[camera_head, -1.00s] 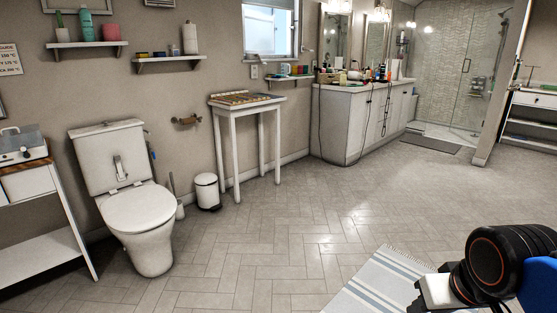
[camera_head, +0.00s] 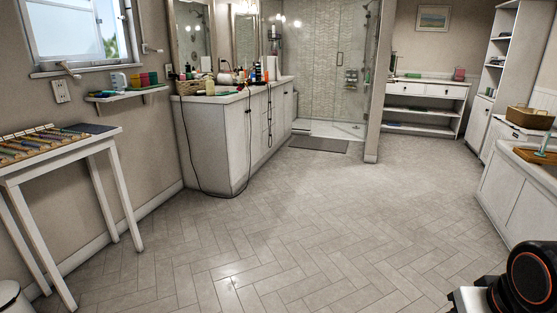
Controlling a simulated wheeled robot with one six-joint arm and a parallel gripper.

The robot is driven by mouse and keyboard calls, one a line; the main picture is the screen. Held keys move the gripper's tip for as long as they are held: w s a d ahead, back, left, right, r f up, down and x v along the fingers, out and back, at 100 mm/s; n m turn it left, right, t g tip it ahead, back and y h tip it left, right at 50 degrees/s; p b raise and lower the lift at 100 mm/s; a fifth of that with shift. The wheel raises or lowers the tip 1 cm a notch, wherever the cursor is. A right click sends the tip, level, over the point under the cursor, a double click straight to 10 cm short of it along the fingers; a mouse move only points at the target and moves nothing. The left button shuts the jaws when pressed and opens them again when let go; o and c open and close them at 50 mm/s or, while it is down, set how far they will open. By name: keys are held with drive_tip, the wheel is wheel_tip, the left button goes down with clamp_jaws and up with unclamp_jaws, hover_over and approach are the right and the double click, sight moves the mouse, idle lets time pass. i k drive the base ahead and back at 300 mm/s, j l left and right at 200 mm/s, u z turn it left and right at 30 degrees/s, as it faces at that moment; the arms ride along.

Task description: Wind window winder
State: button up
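The window (camera_head: 80,30) is at the upper left, cut off by the top of the picture. Its glass shows bright sky and some green. A small pale crank-like piece, seemingly the window winder (camera_head: 67,68), sits at the window's lower frame, above the wall outlet. It is small, so its exact position is hard to tell. Only a dark round joint with an orange ring and a white part of my own arm show at the bottom right. My gripper's fingers are not in view, far from the window.
A narrow white table (camera_head: 100,141) with a board on it stands at the left below the window. A wall shelf (camera_head: 125,94) holds small coloured items. A cluttered vanity (camera_head: 225,140) stands beyond, with a cable hanging to the floor. The tiled floor (camera_head: 300,220) in the middle is clear.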

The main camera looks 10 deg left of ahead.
sight(60, 64)
drive_tip(key=i+l, duration=0.1)
drive_tip(key=i, duration=0.45)
drive_tip(key=i+l+u, duration=0.15)
drive_tip(key=i, duration=0.45)
drive_tip(key=i+l, duration=0.1)
drive_tip(key=i, duration=0.45)
drive_tip(key=i+j+u, duration=0.2)
drive_tip(key=i+u, duration=0.25)
drive_tip(key=i, duration=0.25)
drive_tip(key=i+u, duration=0.45)
drive_tip(key=i, duration=0.25)
drive_tip(key=i+l+u, duration=0.35)
drive_tip(key=i+u, duration=0.15)
drive_tip(key=i, duration=0.15)
drive_tip(key=i+l+u, duration=0.25)
drive_tip(key=i+u, duration=0.2)
drive_tip(key=i+l+u, duration=0.6)
drive_tip(key=l+u, duration=0.25)
drive_tip(key=i+l+u, duration=0.2)
drive_tip(key=l+u, duration=0.25)
drive_tip(key=i+l+u, duration=0.15)
drive_tip(key=l, duration=0.3)
drive_tip(key=l+u, duration=0.15)
drive_tip(key=l, duration=0.35)
drive_tip(key=k+u, duration=0.2)
drive_tip(key=k, duration=0.45)
drive_tip(key=i+l, duration=0.4)
